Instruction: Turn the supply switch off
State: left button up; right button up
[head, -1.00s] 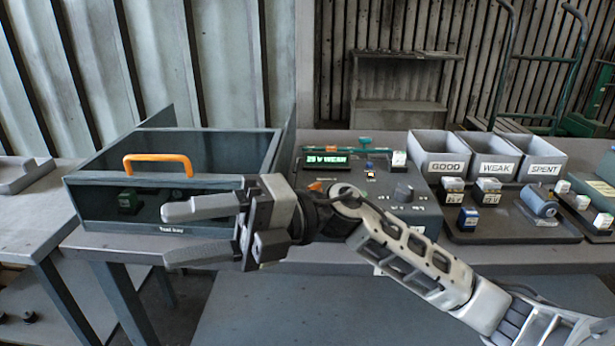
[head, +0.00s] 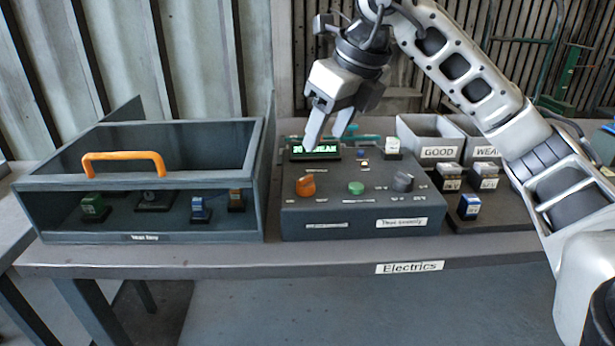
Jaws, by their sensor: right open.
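A dark grey control box (head: 360,222) stands on the bench. Its top carries an orange knob (head: 306,186), a green button (head: 356,187) and a grey knob (head: 402,181). The small labels by these controls are too small to read, so I cannot tell for sure which is the supply switch. A lit green display (head: 326,149) at the back shows text ending in "WEAK", partly covered by a fingertip. My right gripper (head: 328,138) is open and empty, pointing down in front of the display, behind the orange knob in the picture. My left gripper is out of view.
A test bay (head: 150,239) with a raised orange handle (head: 124,156) stands left of the box, with several small parts inside. Bins marked GOOD (head: 438,152) and WEAK (head: 486,153) and several small blocks are on the right. My right arm crosses the right side.

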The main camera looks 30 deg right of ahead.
aim_at(307, 178)
jog(key=x, duration=1)
jog(key=shift+w+f, duration=0.2)
jog(key=shift+f, duration=0.05)
jog(key=c, duration=1)
